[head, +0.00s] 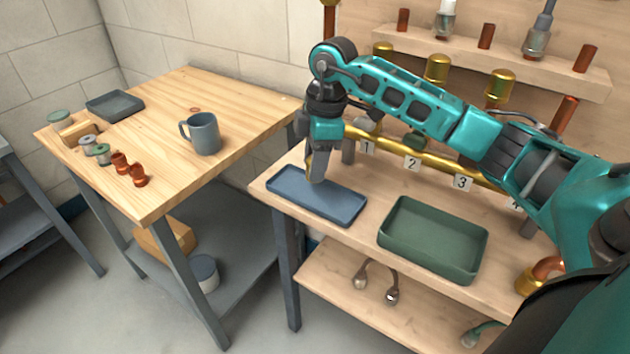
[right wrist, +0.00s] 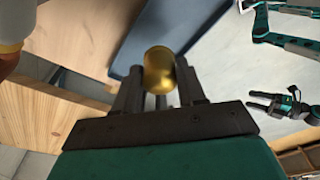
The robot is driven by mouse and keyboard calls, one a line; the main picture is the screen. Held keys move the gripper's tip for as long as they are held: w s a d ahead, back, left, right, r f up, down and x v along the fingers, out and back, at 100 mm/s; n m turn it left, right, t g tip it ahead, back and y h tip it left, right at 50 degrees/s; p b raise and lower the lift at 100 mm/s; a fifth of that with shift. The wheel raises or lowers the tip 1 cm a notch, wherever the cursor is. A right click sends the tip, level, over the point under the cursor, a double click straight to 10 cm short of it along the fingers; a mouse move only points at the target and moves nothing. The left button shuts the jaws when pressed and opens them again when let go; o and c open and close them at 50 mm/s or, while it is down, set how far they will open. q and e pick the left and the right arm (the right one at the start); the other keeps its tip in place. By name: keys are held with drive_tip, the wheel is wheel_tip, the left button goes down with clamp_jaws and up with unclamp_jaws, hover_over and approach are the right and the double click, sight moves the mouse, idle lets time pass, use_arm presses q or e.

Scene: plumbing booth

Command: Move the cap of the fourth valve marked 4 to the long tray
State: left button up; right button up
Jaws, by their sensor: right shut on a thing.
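My right gripper (head: 316,178) is over the left part of the long blue tray (head: 345,213), low and close to its floor. It is shut on a gold cap (right wrist: 159,70), which shows between the fingers in the right wrist view; in the head view the fingers mostly hide it. I cannot tell whether the cap touches the tray. My left gripper (right wrist: 264,105) shows small at the right of the right wrist view, not in the head view.
A deep green tray (head: 398,258) stands right of the blue tray. Gold caps (head: 437,68) stand on the other valves behind my right arm. The side table holds a grey mug (head: 205,134), a small dark tray (head: 115,105), spools and copper fittings.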

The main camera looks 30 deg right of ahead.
drive_tip(key=shift+f+b, duration=0.35)
drive_tip(key=shift+f, duration=2.1)
drive_tip(key=o, duration=1.1)
drive_tip(key=shift+r, duration=0.1)
